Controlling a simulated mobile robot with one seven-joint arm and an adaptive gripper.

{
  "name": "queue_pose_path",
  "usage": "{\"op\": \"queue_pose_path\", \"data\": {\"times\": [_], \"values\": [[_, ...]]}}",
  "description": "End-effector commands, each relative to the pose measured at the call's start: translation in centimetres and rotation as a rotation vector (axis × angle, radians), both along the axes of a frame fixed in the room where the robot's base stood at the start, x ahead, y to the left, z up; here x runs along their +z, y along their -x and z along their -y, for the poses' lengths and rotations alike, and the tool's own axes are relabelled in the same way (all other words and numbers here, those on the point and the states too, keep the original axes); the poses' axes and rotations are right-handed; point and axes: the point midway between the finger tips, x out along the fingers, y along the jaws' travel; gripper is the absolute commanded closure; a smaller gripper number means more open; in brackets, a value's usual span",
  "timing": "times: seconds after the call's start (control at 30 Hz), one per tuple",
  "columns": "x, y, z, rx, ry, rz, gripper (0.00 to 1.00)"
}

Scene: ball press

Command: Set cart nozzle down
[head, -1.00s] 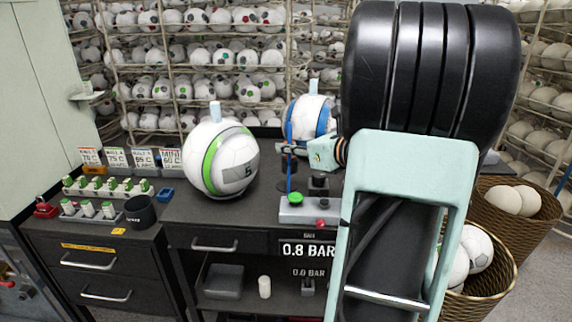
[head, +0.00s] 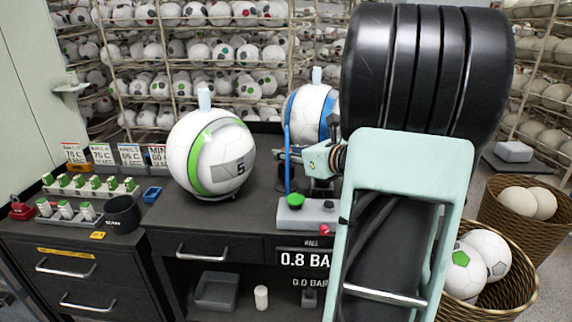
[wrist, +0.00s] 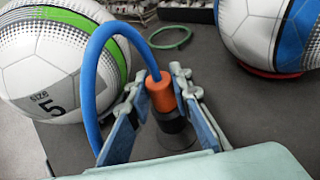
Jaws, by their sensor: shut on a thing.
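The cart nozzle (wrist: 160,92) shows in the wrist view as an orange collar on a dark body, with a blue hose (wrist: 92,80) looping from its top. My gripper (wrist: 160,100) has its two fingers on either side of it and is shut on it. In the head view my gripper (head: 284,153) is above the grey control box (head: 292,217), beside the upright blue hose (head: 287,160). The nozzle's lower end is dark against the bench, and I cannot tell whether it touches anything.
A green-striped ball (head: 195,150) stands left of the gripper on the dark bench (head: 160,215). A blue-striped ball (head: 300,104) stands behind it. A black cup (head: 122,214) and small racks are at the left. Baskets of balls (head: 510,290) stand at the right.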

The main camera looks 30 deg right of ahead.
Motion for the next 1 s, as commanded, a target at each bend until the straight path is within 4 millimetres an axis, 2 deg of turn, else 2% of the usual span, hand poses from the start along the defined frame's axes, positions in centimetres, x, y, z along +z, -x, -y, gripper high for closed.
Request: {"op": "queue_pose_path", "data": {"times": [0.03,0.17,0.6,0.63,0.77,1.0], "values": [[-1.4,0.1,0.0,-0.002,-0.001,-0.001,1.0],[-2.8,0.2,-0.1,-0.004,-0.001,0.0,1.0],[-3.3,0.3,-0.1,-0.004,0.0,0.0,1.0],[-3.3,0.3,-0.1,-0.004,0.0,-0.001,0.79],[-3.2,0.3,-0.1,-0.004,0.0,-0.001,0.65],[-3.2,0.3,-0.1,-0.004,0.0,-0.001,0.63]]}}
